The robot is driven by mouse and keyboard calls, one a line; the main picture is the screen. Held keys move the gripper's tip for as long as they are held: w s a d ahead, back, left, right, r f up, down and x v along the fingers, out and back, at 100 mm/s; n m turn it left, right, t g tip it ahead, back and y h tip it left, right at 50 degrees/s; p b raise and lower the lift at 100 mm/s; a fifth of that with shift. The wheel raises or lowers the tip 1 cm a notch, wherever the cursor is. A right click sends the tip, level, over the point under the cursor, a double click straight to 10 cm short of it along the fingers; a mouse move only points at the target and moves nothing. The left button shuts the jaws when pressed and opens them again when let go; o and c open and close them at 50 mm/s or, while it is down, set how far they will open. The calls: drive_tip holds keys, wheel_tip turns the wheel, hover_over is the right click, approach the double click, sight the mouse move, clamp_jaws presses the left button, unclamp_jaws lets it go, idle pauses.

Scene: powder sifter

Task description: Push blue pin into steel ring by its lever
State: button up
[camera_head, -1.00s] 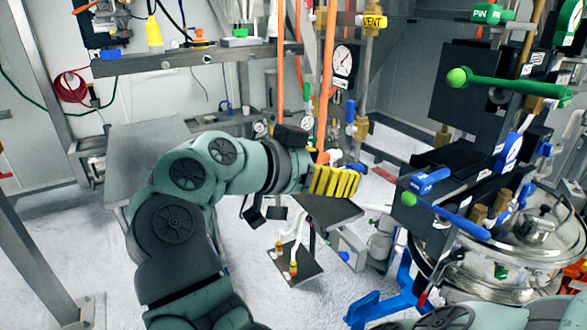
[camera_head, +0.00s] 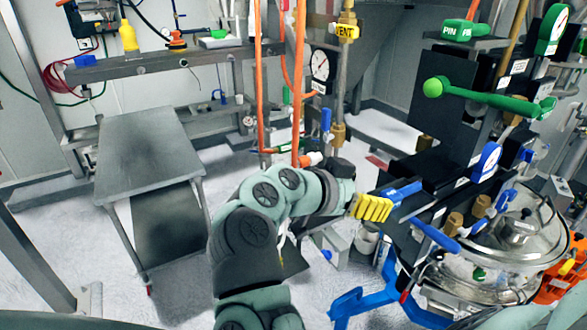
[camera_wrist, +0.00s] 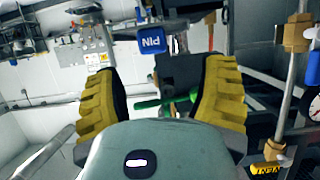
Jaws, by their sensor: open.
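The blue pin (camera_head: 403,191), a block-shaped handle, sticks out from the black panel to the right of my gripper in the head view. It is the blue tag (camera_wrist: 151,41) lettered PIN in the wrist view, seen beyond and between the fingers. A blue lever (camera_head: 436,235) slants down to the right just below it. My gripper (camera_head: 386,208) has yellow ridged fingers, open and empty, close beside the pin. In the wrist view the fingers (camera_wrist: 160,82) stand wide apart with nothing held. I cannot make out the steel ring or tell whether a finger touches the pin.
A green lever (camera_head: 490,97) with a ball end juts out above. A lidded steel vessel (camera_head: 515,235) stands to the right. Blue frame legs (camera_head: 362,303) are below. A steel cart (camera_head: 147,150) stands at the left, and orange hoses (camera_head: 298,100) hang behind my arm.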

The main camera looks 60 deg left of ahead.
sight(387, 195)
drive_tip(key=shift+w+d+f, duration=0.15)
drive_tip(key=shift+w+f, duration=0.05)
drive_tip(key=shift+w, duration=0.2)
drive_tip(key=shift+w+d+p, duration=0.2)
drive_tip(key=shift+w+p, duration=0.35)
drive_tip(key=shift+p, duration=0.55)
drive_tip(key=p+x, duration=0.2)
drive_tip(key=shift+w+d+f+p, duration=0.1)
drive_tip(key=shift+w+d+p, duration=0.2)
drive_tip(key=shift+w+p, duration=0.1)
drive_tip(key=shift+w+f, duration=0.45)
drive_tip(key=shift+w, duration=0.05)
clamp_jaws()
